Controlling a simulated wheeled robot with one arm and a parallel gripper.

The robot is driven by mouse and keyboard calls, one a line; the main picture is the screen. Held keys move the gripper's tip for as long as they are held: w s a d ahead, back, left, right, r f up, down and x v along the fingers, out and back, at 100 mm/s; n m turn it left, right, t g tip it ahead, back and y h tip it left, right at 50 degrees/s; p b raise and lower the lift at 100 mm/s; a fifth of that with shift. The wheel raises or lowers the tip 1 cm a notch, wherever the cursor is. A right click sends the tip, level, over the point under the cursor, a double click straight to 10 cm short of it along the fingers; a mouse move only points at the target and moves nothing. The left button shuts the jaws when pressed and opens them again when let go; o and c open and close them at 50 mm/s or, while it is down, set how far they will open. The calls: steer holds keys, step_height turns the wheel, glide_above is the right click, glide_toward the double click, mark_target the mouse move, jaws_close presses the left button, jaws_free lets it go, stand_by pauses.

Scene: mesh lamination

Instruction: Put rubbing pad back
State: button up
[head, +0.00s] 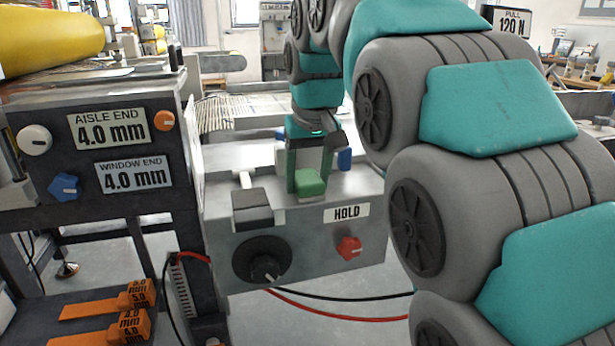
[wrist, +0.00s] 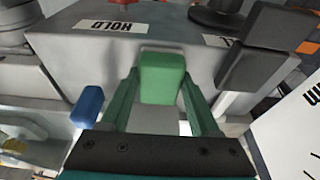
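The rubbing pad looks to be the green block (head: 311,183) at the top front edge of the grey HOLD console. It also shows in the wrist view (wrist: 161,78). My gripper (head: 310,178) points down over the console, one green finger on each side of the block. In the wrist view both fingers (wrist: 162,85) lie against its sides with no clear gap. A pale surface (wrist: 155,119) shows behind the block between the fingers. Whether the block's underside touches the console cannot be told.
The grey console (head: 225,225) carries a dark block on a lever (head: 252,206), a black dial (head: 262,262) and a red knob (head: 349,248). A blue part (wrist: 87,106) stands close beside my gripper. A panel with 4.0 mm signs (head: 110,128) stands left; orange gauges (head: 125,328) lie below.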

mark_target(311, 183)
steer(key=o, duration=0.4)
steer(key=shift+o, duration=0.2)
steer(key=shift+r, duration=0.1)
steer(key=shift+p+v, duration=0.5)
steer(key=shift+v, duration=3.4)
steer(key=s+d+f+m+g, duration=0.1)
steer(key=s+d+f, duration=0.3)
steer(key=s+f, duration=0.6)
steer(key=s+d+f+m+g, duration=0.1)
steer(key=s+d+f, duration=0.4)
steer(key=s+f, duration=0.5)
steer(key=s+d+f+m+g, duration=0.1)
steer(key=s+d+f, duration=0.4)
steer(key=s+f, duration=0.5)
steer(key=shift+s+d+f+g+h, duration=0.35)
steer(key=shift+f+g, duration=0.2)
steer(key=shift+g, duration=0.25)
steer(key=shift+a, duration=0.1)
